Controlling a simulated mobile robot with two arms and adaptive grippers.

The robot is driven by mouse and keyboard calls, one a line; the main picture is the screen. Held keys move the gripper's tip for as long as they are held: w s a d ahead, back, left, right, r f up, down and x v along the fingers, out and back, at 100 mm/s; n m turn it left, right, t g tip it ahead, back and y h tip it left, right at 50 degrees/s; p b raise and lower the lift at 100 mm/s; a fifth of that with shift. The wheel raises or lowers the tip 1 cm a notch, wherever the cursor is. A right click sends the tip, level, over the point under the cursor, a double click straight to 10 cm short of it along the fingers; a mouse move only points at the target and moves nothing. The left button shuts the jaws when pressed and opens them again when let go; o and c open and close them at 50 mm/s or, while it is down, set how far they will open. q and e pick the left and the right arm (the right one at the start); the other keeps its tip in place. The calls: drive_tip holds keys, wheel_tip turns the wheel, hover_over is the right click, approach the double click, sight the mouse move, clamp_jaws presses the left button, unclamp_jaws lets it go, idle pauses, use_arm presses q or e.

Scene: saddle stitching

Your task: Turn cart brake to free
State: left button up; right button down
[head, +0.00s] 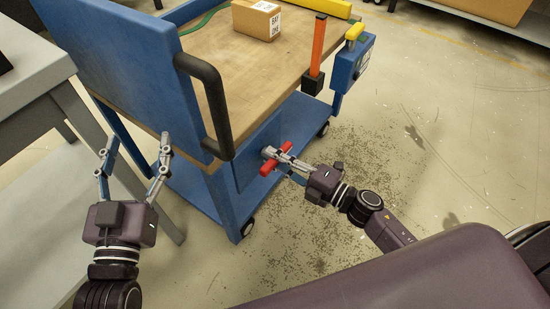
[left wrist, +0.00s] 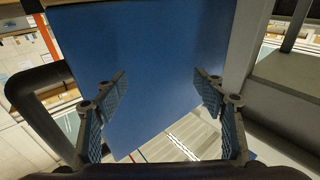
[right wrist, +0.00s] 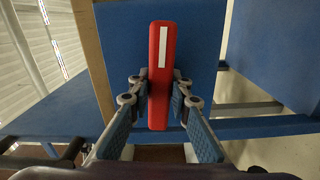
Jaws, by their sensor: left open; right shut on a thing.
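The cart (head: 192,178) is blue with a wooden deck and a black handle (head: 212,95). Its brake is a red handle (head: 270,166) on the blue end panel, below the deck. My right gripper (head: 277,155) is shut on the red brake handle. In the right wrist view the brake handle (right wrist: 159,60) stands lengthwise, with a white stripe, and its lower part is between the fingers. My left gripper (head: 133,160) is open and empty, left of the cart's handle. In the left wrist view its fingers (left wrist: 165,90) frame the cart's blue panel (left wrist: 150,50).
A cardboard box (head: 257,19) sits on the deck. An orange post (head: 317,45) and a blue unit with a yellow top (head: 350,65) stand at the deck's right corner. A grey table (head: 35,75) is close to my left arm. The floor at right is open, with dark specks.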

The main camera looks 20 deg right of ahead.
use_arm(q)
drive_tip(key=shift+s+r+t, duration=0.1)
drive_tip(key=shift+r+t, duration=0.2)
drive_tip(key=shift+r, duration=0.35)
use_arm(e)
drive_tip(key=shift+n, duration=0.6)
drive_tip(key=shift+f, duration=0.1)
drive_tip(key=c, duration=1.8)
unclamp_jaws()
use_arm(q)
drive_tip(key=shift+d, duration=0.1)
use_arm(e)
drive_tip(key=shift+o, duration=0.2)
drive_tip(key=v, duration=1.2)
drive_tip(key=shift+d, duration=0.1)
